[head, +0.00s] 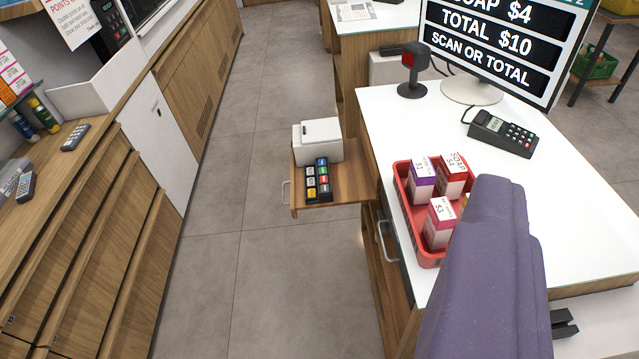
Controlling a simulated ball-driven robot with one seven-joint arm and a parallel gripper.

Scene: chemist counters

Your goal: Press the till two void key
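A small black keypad (318,180) with coloured keys lies on a wooden pull-out shelf left of the white counter. Its key labels are too small to read, so I cannot tell which is the void key. The till screen (490,45) reads "SOAP $4, TOTAL $10, SCAN OR TOTAL"; its top line is cut off, with a 2 at its end. My purple arm rises at the lower right. Dark pieces that look like my gripper's fingers (565,323) show beside it, over the counter's right side, far from the keypad. Most of the gripper is hidden behind the arm.
A white box (318,141) stands behind the keypad on the shelf (347,186). A red basket (428,258) with several soap boxes, a scanner (412,72) and a card terminal (502,133) stand on the counter (575,200). The floor aisle (265,265) left of the shelf is clear.

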